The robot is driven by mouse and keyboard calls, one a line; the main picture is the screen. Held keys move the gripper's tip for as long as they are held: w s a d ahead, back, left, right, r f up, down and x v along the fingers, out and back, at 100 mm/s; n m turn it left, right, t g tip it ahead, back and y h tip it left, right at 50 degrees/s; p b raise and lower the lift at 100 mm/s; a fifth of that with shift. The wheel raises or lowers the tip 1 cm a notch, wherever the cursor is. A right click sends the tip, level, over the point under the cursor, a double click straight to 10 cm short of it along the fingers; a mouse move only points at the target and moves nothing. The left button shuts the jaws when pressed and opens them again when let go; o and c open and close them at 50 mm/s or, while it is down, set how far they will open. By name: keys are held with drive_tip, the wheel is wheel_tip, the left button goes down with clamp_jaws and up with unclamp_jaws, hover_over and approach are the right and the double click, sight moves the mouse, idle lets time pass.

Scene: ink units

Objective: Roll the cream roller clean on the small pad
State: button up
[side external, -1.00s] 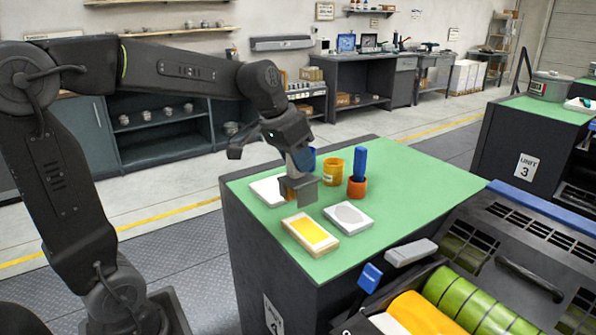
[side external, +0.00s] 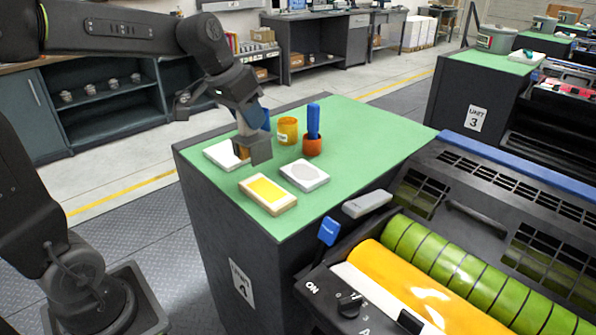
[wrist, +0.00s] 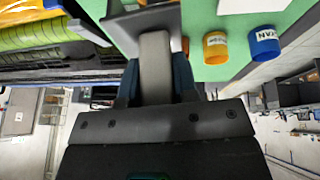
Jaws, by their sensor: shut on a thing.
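My gripper (wrist: 155,92) is shut on the pale grey handle of a tool (wrist: 155,55), which ends in a broad dark grey piece. In the side view this dark end (side external: 259,150) hangs above the green top; I cannot tell if it touches anything. I see no clearly cream roller, and cannot tell whether this tool is it. Three small pads lie close by: a plain white one (side external: 219,155) behind and left, partly hidden by my gripper, one with a yellow patch (side external: 268,192) in front, and one with a grey disc (side external: 304,175) to the right.
A blue jar (wrist: 263,40) shows in the wrist view. The green top's right side (side external: 375,135) is clear. The machine with green and orange rollers (side external: 455,268) is in front.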

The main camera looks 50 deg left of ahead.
drive_tip(key=shift+w, duration=0.1)
drive_tip(key=w+d, duration=0.2)
drive_tip(key=w, duration=0.8)
drive_tip(key=shift+m, duration=0.4)
drive_tip(key=shift+w+a+f, duration=0.1)
drive_tip(key=shift+f, duration=1.15)
drive_tip(key=shift+w+a+f, duration=0.1)
drive_tip(key=shift+f, duration=1.1)
drive_tip(key=shift+f, duration=0.6)
drive_tip(key=shift+d, duration=0.1)
